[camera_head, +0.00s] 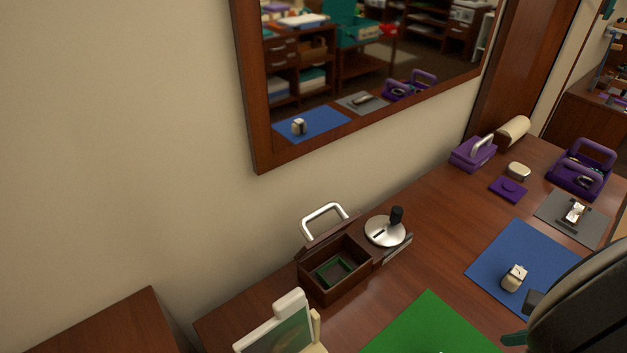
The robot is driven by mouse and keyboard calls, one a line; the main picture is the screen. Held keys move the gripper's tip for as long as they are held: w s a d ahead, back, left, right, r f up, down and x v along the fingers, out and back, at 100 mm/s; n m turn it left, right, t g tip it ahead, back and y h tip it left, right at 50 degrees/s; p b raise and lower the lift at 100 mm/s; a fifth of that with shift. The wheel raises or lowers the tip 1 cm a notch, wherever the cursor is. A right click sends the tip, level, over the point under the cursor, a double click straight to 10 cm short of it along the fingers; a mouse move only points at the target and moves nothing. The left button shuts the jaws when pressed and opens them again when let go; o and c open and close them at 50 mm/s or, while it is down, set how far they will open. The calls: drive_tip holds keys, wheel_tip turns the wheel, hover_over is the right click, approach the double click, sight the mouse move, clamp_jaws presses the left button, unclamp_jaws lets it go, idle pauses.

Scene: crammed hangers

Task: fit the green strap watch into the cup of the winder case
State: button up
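A dark brown open case (348,289) stands on the desk by the wall, left of centre. A green rectangular cup (322,275) sits inside it, and its hollow looks empty. I cannot pick out a watch with a clearly green strap. A cream watch-like object (515,277) sits on the blue mat, and a pale watch (575,212) lies on the grey mat. A large dark part, probably my arm, fills the lower right corner. A small teal piece shows beside it; I cannot tell what it is. My gripper's fingers cannot be made out clearly.
A green mat (425,327) lies in front; a blue mat (510,250) and grey mat (590,231) lie right. A silver disc with a black knob (385,231) adjoins the case. A framed stand (283,330) is front left. Purple cases (472,153) stand farther back. A mirror hangs above.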

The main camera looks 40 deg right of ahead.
drive_tip(key=shift+m, duration=0.3)
drive_tip(key=x, duration=1.6)
drive_tip(key=shift+s+a+f, duration=0.1)
drive_tip(key=shift+s, duration=0.25)
drive_tip(key=c, duration=1.6)
